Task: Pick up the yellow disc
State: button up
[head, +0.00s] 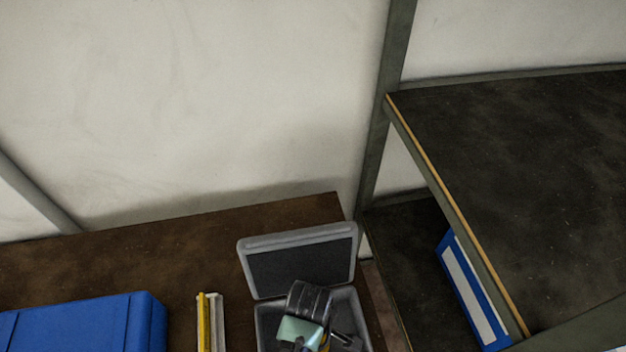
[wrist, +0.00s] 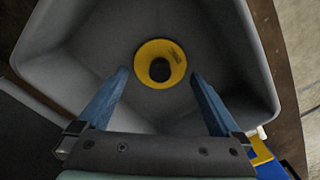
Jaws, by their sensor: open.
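The yellow disc (wrist: 146,76), a ring with a dark round centre, lies on the floor of a grey open case (wrist: 80,72) in the wrist view. My gripper (wrist: 158,76) is open, with its two blue fingers reaching down on the left and right of the disc. In this view the fingertips stand apart from the disc, and nothing is between them but the disc beyond. How high the fingertips are above it I cannot tell. In the head view my gripper (head: 306,336) is over the grey case (head: 262,322), and mostly hides the disc.
The case's raised lid (head: 300,262) stands behind my gripper. A blue box (head: 80,325) and a narrow pale holder with a yellow strip (head: 212,325) are to the left on the brown table (head: 190,240). A dark shelf (head: 530,170) rises at the right, above a blue-and-white item (head: 470,290).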

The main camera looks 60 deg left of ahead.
jog(key=shift+f, duration=0.75)
jog(key=c, duration=1.1)
jog(key=shift+r, duration=0.15)
